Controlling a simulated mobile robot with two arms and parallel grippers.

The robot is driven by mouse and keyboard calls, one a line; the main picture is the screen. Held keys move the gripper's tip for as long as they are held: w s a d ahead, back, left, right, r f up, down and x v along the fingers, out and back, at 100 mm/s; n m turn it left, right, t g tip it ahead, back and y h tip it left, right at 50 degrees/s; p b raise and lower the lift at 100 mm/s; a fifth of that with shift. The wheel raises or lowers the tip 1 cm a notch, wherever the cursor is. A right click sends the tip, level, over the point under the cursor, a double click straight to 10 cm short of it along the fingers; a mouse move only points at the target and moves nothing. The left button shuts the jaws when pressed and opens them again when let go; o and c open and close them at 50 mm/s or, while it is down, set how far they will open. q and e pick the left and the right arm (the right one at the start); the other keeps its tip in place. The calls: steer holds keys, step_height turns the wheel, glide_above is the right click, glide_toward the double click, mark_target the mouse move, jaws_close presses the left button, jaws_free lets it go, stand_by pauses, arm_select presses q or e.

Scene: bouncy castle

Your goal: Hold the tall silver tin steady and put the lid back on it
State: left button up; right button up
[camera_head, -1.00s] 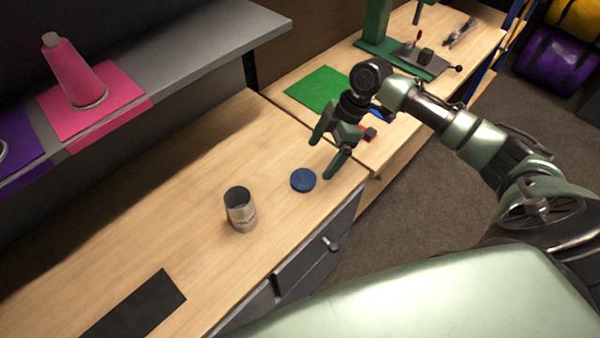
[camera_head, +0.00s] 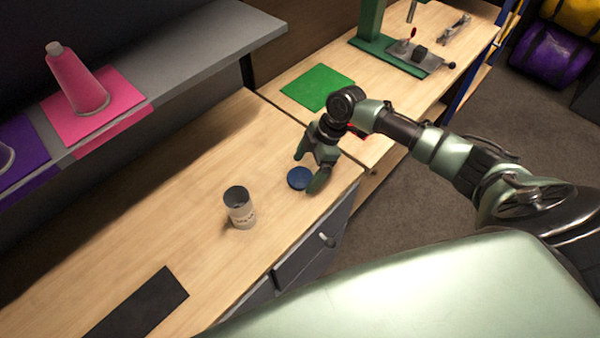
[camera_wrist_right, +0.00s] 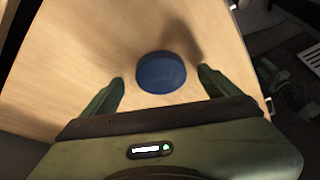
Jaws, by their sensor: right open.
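The tall silver tin (camera_head: 240,212) stands upright and open-topped on the wooden bench, with a dark inside. The blue lid (camera_head: 299,178) lies flat on the bench to the right of the tin. My right gripper (camera_head: 309,175) is open, low over the bench at the lid. In the right wrist view the lid (camera_wrist_right: 161,72) lies ahead between the two spread fingers (camera_wrist_right: 161,87), with a gap on each side. I cannot tell whether a finger touches it. My left gripper is not in view.
A black mat (camera_head: 138,305) lies at the bench's front left, and a green mat (camera_head: 317,88) behind the gripper. A grey shelf (camera_head: 205,55) with a pink cone (camera_head: 76,80) runs along the back left. A green press (camera_head: 372,28) stands farther back. Bench left of the tin is clear.

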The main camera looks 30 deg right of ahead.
mark_target(305, 175)
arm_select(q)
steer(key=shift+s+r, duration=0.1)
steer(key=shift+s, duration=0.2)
arm_select(e)
steer(key=shift+a+f, duration=0.2)
steer(key=shift+f, duration=0.4)
steer(key=c, duration=1.4)
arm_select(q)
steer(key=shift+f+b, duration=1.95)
arm_select(e)
steer(key=shift+r, duration=10)
